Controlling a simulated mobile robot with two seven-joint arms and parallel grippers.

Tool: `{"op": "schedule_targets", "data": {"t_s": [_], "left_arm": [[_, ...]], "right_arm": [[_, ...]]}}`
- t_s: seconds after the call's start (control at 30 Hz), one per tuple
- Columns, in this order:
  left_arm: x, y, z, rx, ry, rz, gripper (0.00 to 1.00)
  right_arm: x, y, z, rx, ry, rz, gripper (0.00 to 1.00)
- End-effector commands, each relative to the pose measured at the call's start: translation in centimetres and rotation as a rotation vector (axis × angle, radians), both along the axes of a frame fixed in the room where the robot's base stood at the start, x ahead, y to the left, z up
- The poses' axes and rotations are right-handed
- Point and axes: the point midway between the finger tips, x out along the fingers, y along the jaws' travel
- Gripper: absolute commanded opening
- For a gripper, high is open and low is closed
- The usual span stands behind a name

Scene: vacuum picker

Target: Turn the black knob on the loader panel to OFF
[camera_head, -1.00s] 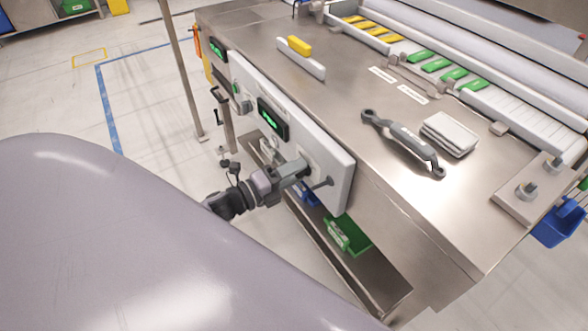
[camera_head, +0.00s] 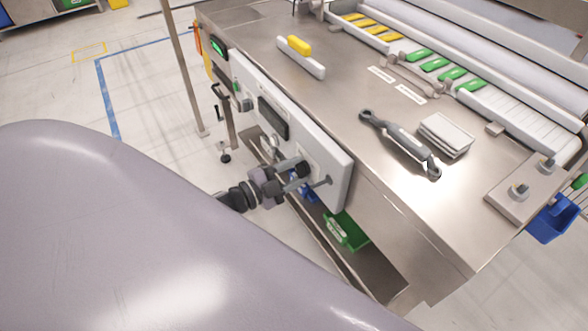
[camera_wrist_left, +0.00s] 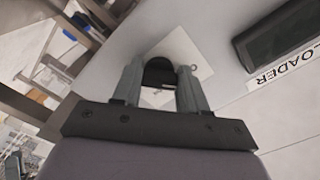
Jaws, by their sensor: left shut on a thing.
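The white loader panel (camera_head: 325,150) is on the front side of the steel machine. Its black knob (camera_wrist_left: 158,71) sits on a pale square plate (camera_wrist_left: 183,48) in the left wrist view. My left gripper (camera_wrist_left: 160,84) is shut on the knob, with one finger on each side of it. In the head view my left gripper (camera_head: 290,171) reaches the lower part of the panel. The loader display (camera_head: 272,118) is dark, and it also looks dark in the left wrist view (camera_wrist_left: 277,40). The plate's markings are not readable. My right gripper is not in view.
A green bin (camera_head: 346,230) stands on the low shelf beneath. A grey-handled tool (camera_head: 404,146) and stacked pads (camera_head: 446,135) lie on the machine top. A pole (camera_head: 185,70) stands left.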

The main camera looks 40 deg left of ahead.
Motion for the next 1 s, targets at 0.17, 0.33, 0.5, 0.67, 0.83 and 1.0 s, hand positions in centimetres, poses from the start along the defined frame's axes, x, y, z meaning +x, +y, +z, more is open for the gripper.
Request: {"op": "schedule_targets", "data": {"t_s": [0.17,0.33,0.5,0.67,0.83,1.0], "left_arm": [[-0.03,-0.02,-0.04,-0.074,0.031,-0.001,0.12],[-0.03,-0.03,-0.07,-0.113,0.048,-0.001,0.12],[-0.04,-0.04,-0.08,-0.128,0.054,-0.001,0.12],[-0.04,-0.04,-0.08,-0.131,0.054,0.0,0.12],[-0.04,-0.04,-0.08,-0.132,0.055,0.0,0.12],[-0.03,-0.05,-0.08,-0.13,0.054,0.0,0.68]], "right_arm": [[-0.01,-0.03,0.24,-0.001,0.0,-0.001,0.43],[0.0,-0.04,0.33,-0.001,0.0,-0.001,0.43],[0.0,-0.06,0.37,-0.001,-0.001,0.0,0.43],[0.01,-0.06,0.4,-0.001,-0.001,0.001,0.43],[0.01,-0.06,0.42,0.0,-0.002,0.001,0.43],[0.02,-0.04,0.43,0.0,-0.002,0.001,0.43]]}}
